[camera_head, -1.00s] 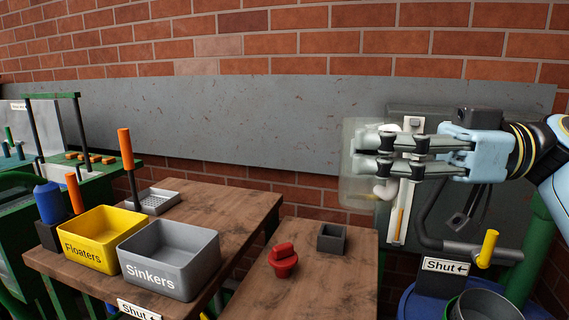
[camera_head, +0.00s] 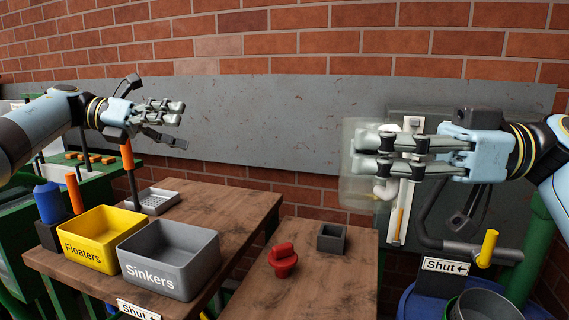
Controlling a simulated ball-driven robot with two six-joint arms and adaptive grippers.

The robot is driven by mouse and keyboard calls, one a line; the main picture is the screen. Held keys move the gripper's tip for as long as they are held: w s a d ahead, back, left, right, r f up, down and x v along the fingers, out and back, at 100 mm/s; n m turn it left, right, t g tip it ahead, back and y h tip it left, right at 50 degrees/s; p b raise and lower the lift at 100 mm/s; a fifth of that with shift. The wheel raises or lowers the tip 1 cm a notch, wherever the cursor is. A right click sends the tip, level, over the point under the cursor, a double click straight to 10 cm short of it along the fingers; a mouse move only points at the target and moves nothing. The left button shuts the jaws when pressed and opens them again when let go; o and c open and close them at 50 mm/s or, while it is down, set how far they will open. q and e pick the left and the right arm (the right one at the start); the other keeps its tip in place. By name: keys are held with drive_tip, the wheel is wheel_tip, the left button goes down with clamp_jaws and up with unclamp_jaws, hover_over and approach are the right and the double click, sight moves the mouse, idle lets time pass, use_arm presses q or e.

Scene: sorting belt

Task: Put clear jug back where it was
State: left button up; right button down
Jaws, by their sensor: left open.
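The clear jug (camera_head: 358,188) is a see-through vessel held up in the air at the right, in front of the grey panel. My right gripper (camera_head: 366,153) reaches in from the right with its fingers shut across the jug's white handle (camera_head: 385,191). The fingers hide part of the jug and handle. My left gripper (camera_head: 180,113) is open and empty at the left, above the orange-handled tool (camera_head: 126,149).
A yellow Floaters bin (camera_head: 92,240) and a grey Sinkers bin (camera_head: 170,260) stand on the left wooden table. A red object (camera_head: 283,261) and a small dark square holder (camera_head: 331,238) sit on the right table. A yellow-handled lever (camera_head: 487,248) stands by a Shut sign, above a grey round pot (camera_head: 485,305).

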use_arm(q)
drive_tip(key=s+d+f+m+g, duration=0.1)
drive_tip(key=s+d+m+g, duration=0.1)
drive_tip(key=d, duration=0.9)
drive_tip(key=s+d+f+m+g+h, duration=0.1)
drive_tip(key=s+d+m+g, duration=0.2)
drive_tip(key=d, duration=0.8)
drive_tip(key=s+d+m+g+h, duration=0.1)
drive_tip(key=s+d+m+g, duration=0.2)
drive_tip(key=s+d+m, duration=0.3)
drive_tip(key=shift+s+f+x, duration=0.1)
drive_tip(key=shift+s+x, duration=0.05)
drive_tip(key=shift+x, duration=0.75)
drive_tip(key=shift+s+f+x, duration=0.15)
drive_tip(key=shift+s+x, duration=0.05)
drive_tip(key=shift+x, duration=0.75)
drive_tip(key=shift+s+f+x, duration=0.1)
drive_tip(key=shift+s+x, duration=0.05)
drive_tip(key=shift+x, duration=0.75)
drive_tip(key=shift+a, duration=0.15)
drive_tip(key=c, duration=1.3)
drive_tip(key=shift+c, duration=0.2)
use_arm(e)
drive_tip(key=c, duration=1.6)
unclamp_jaws()
drive_tip(key=shift+o, duration=0.2)
drive_tip(key=shift+d, duration=0.1)
